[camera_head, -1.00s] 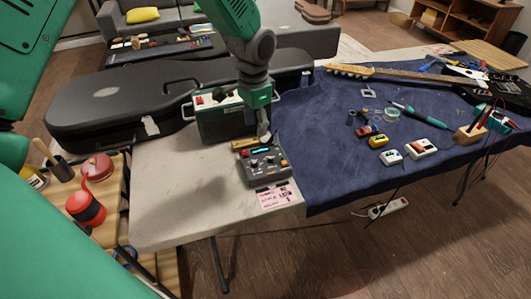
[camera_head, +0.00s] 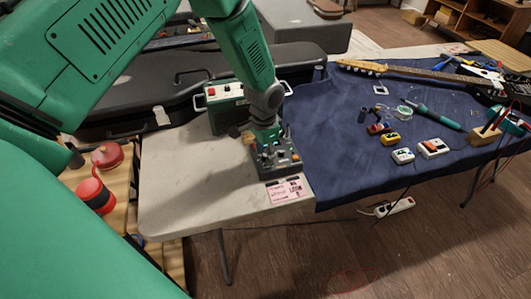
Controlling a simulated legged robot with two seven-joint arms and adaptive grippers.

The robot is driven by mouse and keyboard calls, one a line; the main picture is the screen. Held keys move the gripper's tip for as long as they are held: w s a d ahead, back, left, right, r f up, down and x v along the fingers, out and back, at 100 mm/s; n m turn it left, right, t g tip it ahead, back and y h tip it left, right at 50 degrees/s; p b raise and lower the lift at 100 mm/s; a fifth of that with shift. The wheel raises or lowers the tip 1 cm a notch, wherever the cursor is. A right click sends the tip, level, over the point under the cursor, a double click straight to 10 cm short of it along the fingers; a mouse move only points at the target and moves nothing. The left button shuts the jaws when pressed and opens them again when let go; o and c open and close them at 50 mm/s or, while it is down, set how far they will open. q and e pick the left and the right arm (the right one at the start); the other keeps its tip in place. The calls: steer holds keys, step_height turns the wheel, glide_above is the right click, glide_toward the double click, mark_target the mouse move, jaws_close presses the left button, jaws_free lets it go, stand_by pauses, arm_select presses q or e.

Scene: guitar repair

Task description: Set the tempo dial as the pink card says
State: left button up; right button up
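The dark grey box with several knobs (camera_head: 285,168) sits near the front edge of the pale table. The pink card (camera_head: 284,191) lies flat just in front of it; its writing is too small to read. My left gripper (camera_head: 267,144) points down over the back left part of the grey box and hides part of its top, including its display. I cannot tell whether its fingers are open, shut or touching a knob. My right gripper is not in view.
A green box with a red button (camera_head: 222,98) stands behind the grey box. A dark guitar case (camera_head: 110,120) lies behind the table. A blue cloth (camera_head: 335,150) on the right carries pedals and a guitar neck (camera_head: 410,74). The pale table (camera_head: 185,200) is clear at front left.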

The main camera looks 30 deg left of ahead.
arm_select(q)
steer(key=shift+a, duration=0.15)
steer(key=c, duration=0.7)
steer(key=shift+d+r, duration=0.1)
steer(key=shift+d, duration=0.3)
jaws_close()
steer(key=shift+w+a+n+p, duration=0.1)
steer(key=shift+a+n+p, duration=0.2)
steer(key=shift+n, duration=0.6)
steer(key=n+p, duration=0.1)
steer(key=n, duration=0.2)
steer(key=shift+d, duration=0.2)
steer(key=n+p, duration=0.1)
steer(key=n, duration=0.5)
steer(key=shift+n, duration=0.4)
